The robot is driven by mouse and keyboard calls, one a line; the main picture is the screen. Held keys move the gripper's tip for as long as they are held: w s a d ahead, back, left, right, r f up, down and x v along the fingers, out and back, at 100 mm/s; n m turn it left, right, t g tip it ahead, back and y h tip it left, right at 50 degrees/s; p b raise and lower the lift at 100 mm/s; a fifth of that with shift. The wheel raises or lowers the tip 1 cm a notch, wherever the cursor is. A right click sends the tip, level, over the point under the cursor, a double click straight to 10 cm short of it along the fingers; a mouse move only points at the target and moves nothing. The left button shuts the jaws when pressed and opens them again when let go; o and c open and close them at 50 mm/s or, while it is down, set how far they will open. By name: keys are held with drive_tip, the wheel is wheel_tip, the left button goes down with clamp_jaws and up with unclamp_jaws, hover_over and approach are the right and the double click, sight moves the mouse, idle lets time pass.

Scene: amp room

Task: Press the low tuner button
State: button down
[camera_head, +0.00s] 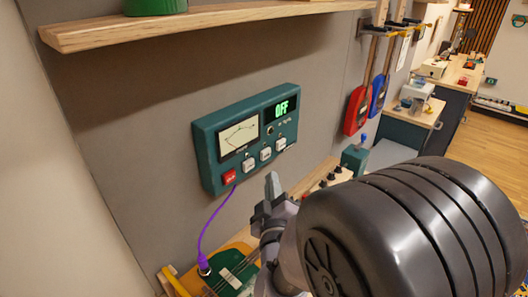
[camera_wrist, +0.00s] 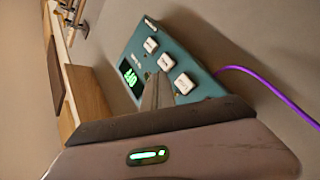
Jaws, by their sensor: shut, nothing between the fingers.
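The teal tuner box (camera_head: 207,140) is on the grey wall, with a needle dial, a green "OFF" display (camera_head: 285,107), a red button (camera_head: 229,177) and a row of three white buttons: left (camera_head: 249,165), middle (camera_head: 265,154), right (camera_head: 281,144). Their labels are too small to read, so I cannot tell which is low. The wrist view shows the box (camera_wrist: 160,25) tilted, with the same white buttons. My gripper (camera_head: 272,185) is shut and empty, just below and in front of the box. In the wrist view its fingertips (camera_wrist: 158,80) overlap the box near the white buttons; contact cannot be told.
A purple cable (camera_head: 213,222) runs from the box down to a green-and-yellow item (camera_head: 232,272). A wooden shelf (camera_head: 200,22) juts out above. A wooden bench with knobs (camera_head: 333,176) lies to the right. Red (camera_head: 356,110) and blue (camera_head: 378,95) guitar-like items hang further right.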

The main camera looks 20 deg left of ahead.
sight(249, 165)
drive_tip(key=shift+w+a, duration=0.25)
drive_tip(key=shift+a, duration=0.35)
drive_tip(key=shift+w+a, duration=0.25)
drive_tip(key=shift+a, duration=0.4)
drive_tip(key=shift+w+a, duration=0.25)
drive_tip(key=shift+a, duration=0.35)
idle(0.6)
drive_tip(key=shift+w+a+b, duration=0.15)
drive_tip(key=shift+a+b, duration=0.25)
drive_tip(key=shift+b, duration=0.1)
drive_tip(key=shift+w+a, duration=0.2)
drive_tip(key=shift+a, duration=0.15)
idle(0.4)
drive_tip(key=shift+d+b, duration=0.1)
drive_tip(key=shift+b, duration=0.3)
drive_tip(key=shift+s+d+b, duration=0.35)
drive_tip(key=shift+d+b, duration=0.1)
drive_tip(key=shift+d, duration=0.2)
